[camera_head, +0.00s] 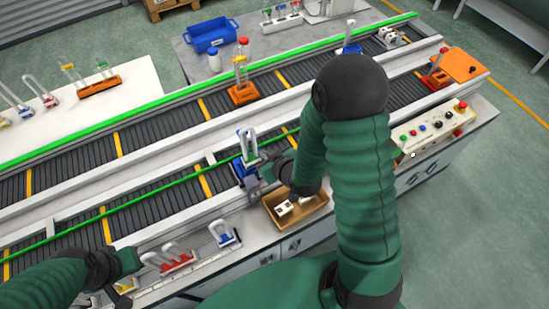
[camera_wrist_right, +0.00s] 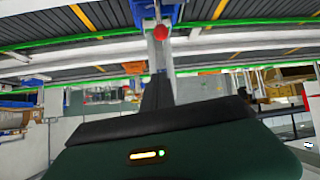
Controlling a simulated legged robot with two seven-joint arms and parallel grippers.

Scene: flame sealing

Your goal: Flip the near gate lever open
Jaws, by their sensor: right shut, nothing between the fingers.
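In the right wrist view, a red ball knob (camera_wrist_right: 160,32), which looks like the near gate lever's end, shows just beyond the fingertips of my right gripper (camera_wrist_right: 157,72). I cannot tell whether they touch. The gripper is shut and empty. In the head view, my right gripper (camera_head: 262,168) is at the near conveyor lane, beside a blue carrier (camera_head: 240,171) with an upright clear piece (camera_head: 248,143). My arm and gripper hide the lever there.
A brown tray (camera_head: 299,214) with white parts stands just in front of the right gripper. Red (camera_head: 176,263) and blue (camera_head: 226,241) racks sit on the front ledge. A control box (camera_head: 435,132) is to the right. An orange carrier (camera_head: 241,93) stands on the far lane.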

